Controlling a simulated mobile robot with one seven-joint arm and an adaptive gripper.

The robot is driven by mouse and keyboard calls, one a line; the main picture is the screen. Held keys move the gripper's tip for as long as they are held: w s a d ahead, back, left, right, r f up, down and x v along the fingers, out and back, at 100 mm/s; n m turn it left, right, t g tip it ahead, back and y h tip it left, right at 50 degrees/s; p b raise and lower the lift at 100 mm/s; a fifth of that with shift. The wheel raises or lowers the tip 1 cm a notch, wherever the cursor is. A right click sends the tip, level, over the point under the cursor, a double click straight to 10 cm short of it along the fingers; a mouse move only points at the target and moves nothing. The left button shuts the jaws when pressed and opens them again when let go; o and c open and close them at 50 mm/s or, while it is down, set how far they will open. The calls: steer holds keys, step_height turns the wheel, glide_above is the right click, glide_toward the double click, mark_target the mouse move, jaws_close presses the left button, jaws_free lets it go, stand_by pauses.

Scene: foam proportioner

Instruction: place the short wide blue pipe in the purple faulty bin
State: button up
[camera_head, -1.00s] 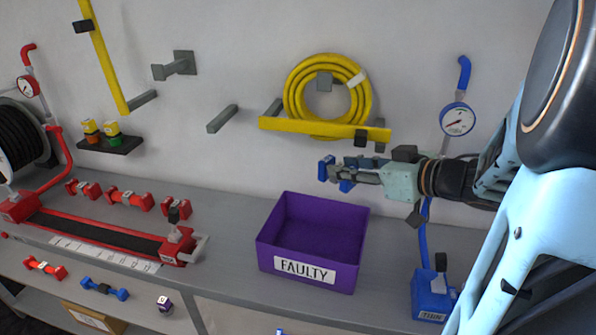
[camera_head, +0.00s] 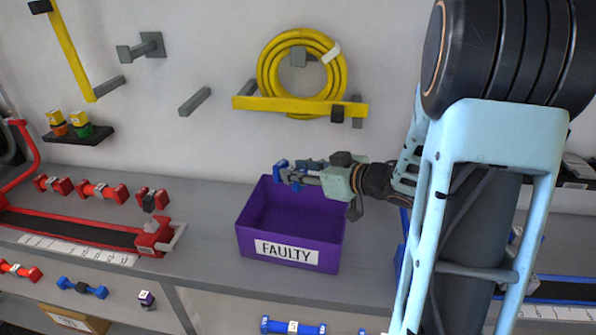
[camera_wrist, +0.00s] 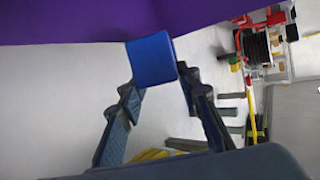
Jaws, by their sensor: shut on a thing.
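The purple FAULTY bin (camera_head: 290,250) stands on the grey bench in the head view. It is open at the top and looks empty where its floor shows. My gripper (camera_head: 290,172) is above the bin's back part and points left. It is shut on the short wide blue pipe (camera_head: 281,172), which shows only in part between the fingers. In the wrist view the blue pipe (camera_wrist: 152,60) shows as a blue square end at the tips of my gripper (camera_wrist: 158,85). The purple bin (camera_wrist: 80,20) fills the top of that view.
Blue pipes (camera_head: 82,287) lie on the lower shelf. A yellow hose (camera_head: 335,75) hangs on the wall behind. Bare bench (camera_head: 205,220) lies left of the bin.

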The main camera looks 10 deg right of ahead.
steer(key=shift+f, duration=0.1)
steer(key=shift+f, duration=0.4)
steer(key=o, duration=1.3)
